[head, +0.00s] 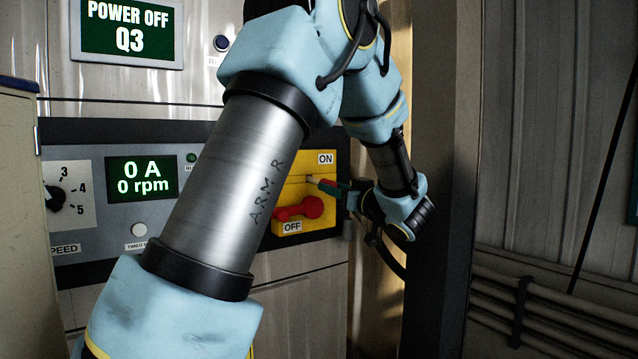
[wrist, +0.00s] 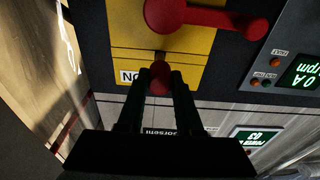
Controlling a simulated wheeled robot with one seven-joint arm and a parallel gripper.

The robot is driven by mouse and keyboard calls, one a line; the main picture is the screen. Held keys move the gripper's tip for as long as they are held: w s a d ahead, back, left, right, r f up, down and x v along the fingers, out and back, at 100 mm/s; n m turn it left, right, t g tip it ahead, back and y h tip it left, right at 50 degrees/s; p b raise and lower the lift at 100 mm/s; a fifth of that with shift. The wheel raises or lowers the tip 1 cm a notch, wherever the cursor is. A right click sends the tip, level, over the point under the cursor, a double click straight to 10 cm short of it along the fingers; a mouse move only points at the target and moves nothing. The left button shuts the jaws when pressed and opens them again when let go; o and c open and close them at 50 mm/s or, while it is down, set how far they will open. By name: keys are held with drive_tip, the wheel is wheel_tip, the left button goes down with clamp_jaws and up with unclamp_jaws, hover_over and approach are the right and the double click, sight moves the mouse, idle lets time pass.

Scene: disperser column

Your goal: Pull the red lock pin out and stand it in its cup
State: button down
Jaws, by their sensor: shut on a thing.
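The red lock pin (wrist: 160,78) is between the two black fingers of my gripper (wrist: 160,84), at the ON end of the yellow switch plate (wrist: 187,42). A short dark part shows between its red head and the plate; I cannot tell whether it is still in its hole. In the head view the red pin (head: 328,184) sticks out to the right, and my gripper (head: 341,189) holds it from that side. The red switch handle (head: 299,209) lies by the OFF label, apart from the pin. No cup is visible in either view.
The panel left of the plate has a 0 A, 0 rpm display (head: 141,178) and a speed knob (head: 54,197). A POWER OFF Q3 screen (head: 130,29) is above. A dark post (head: 440,150) stands close right of my gripper. My arm covers the panel's middle.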

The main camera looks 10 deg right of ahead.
drive_tip(key=shift+v, duration=1.8)
